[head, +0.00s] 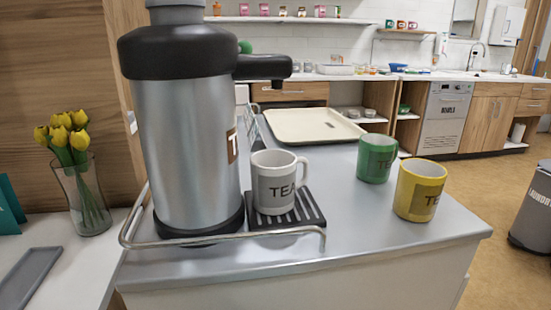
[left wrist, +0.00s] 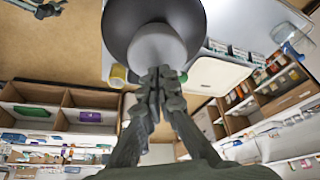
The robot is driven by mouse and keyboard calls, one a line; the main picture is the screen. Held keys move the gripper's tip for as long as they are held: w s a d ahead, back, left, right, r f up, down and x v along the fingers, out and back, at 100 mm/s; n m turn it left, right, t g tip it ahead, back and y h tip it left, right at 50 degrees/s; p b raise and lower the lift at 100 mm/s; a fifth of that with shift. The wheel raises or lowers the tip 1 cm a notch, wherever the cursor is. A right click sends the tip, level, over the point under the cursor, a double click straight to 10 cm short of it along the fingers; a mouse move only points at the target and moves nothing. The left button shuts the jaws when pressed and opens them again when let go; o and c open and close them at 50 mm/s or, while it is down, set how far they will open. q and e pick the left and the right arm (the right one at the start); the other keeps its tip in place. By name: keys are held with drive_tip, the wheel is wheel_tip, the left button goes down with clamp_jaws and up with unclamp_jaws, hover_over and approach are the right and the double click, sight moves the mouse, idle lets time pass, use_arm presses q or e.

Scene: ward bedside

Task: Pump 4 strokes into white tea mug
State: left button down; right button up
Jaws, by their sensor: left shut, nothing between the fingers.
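A steel pump flask (head: 185,150) with a black top and spout (head: 265,67) stands on the counter. Its grey pump knob (head: 175,14) is cut off by the top edge. The white tea mug (head: 273,190) stands upright on the slotted drip tray (head: 315,214), below the spout and apart from it. In the left wrist view my left gripper (left wrist: 158,76) is shut and empty, its tips overlapping the edge of the round grey knob (left wrist: 157,47); I cannot tell whether they touch. A dark jointed shape, apparently my right gripper (left wrist: 42,8), shows small at upper left.
A green mug (head: 376,160) and a yellow mug (head: 419,190) stand to the right on the counter. A cream tray (head: 312,126) lies behind. A metal rail (head: 230,238) runs around the flask's base. A vase of yellow tulips (head: 85,195) stands at left.

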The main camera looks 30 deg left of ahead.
use_arm(q)
drive_tip(key=shift+f+b, duration=0.35)
drive_tip(key=shift+f, duration=1.2)
drive_tip(key=shift+r, duration=0.1)
drive_tip(key=shift+r+p, duration=0.45)
drive_tip(key=shift+r, duration=1.35)
drive_tip(key=shift+f+b, duration=0.45)
drive_tip(key=shift+f, duration=1.45)
drive_tip(key=shift+r+p, duration=0.45)
drive_tip(key=shift+r, duration=1.45)
drive_tip(key=shift+f, duration=0.1)
